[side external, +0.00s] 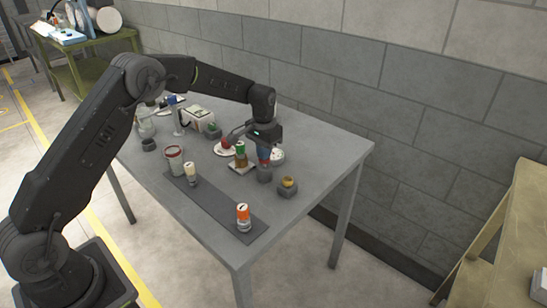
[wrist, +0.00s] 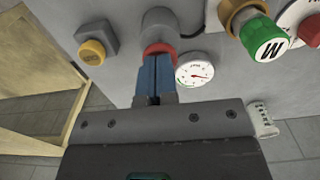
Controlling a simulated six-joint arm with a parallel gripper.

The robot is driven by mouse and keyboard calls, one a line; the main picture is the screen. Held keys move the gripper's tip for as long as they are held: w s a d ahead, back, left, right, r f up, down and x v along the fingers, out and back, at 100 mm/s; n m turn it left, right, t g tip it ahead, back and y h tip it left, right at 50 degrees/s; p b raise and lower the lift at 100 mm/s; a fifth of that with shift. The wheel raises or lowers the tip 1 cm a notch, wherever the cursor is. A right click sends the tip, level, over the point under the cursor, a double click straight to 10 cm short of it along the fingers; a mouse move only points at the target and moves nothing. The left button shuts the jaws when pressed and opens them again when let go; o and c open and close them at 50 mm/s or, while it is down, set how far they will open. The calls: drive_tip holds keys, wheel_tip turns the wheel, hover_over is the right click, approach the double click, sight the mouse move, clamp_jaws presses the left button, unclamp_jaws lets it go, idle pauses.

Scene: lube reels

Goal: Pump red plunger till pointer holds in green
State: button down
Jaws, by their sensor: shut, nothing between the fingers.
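The red plunger (wrist: 158,48) shows in the wrist view as a red ring at the end of a grey cylindrical housing (wrist: 160,20). In the side view its red part (side external: 264,162) sits under my gripper, on a grey base (side external: 265,175). My gripper (wrist: 156,58) has blue fingers, closed together with nothing between them. The fingertips overlap the plunger in the wrist view and appear to be against its top; exact contact is hard to tell. A round white gauge (wrist: 195,70) is beside the plunger.
A yellow button (wrist: 92,52) on a grey block is close by. A green-capped brass fitting (wrist: 264,38) and a red dial (wrist: 306,22) stand on the other side. An orange-and-white can (side external: 243,217) and several containers are on the grey table (side external: 215,245).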

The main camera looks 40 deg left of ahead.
drive_tip(key=shift+r, duration=3.05)
drive_tip(key=shift+s+r, duration=0.1)
drive_tip(key=shift+r, duration=0.05)
drive_tip(key=s+d+r+t, duration=0.3)
drive_tip(key=s+d+r, duration=0.1)
drive_tip(key=s+r, duration=1.1)
drive_tip(key=s+d+t, duration=0.1)
drive_tip(key=s, duration=0.9)
drive_tip(key=s+d+f+t, duration=0.1)
drive_tip(key=s+d, duration=0.1)
drive_tip(key=s, duration=0.8)
drive_tip(key=shift+f+t, duration=0.3)
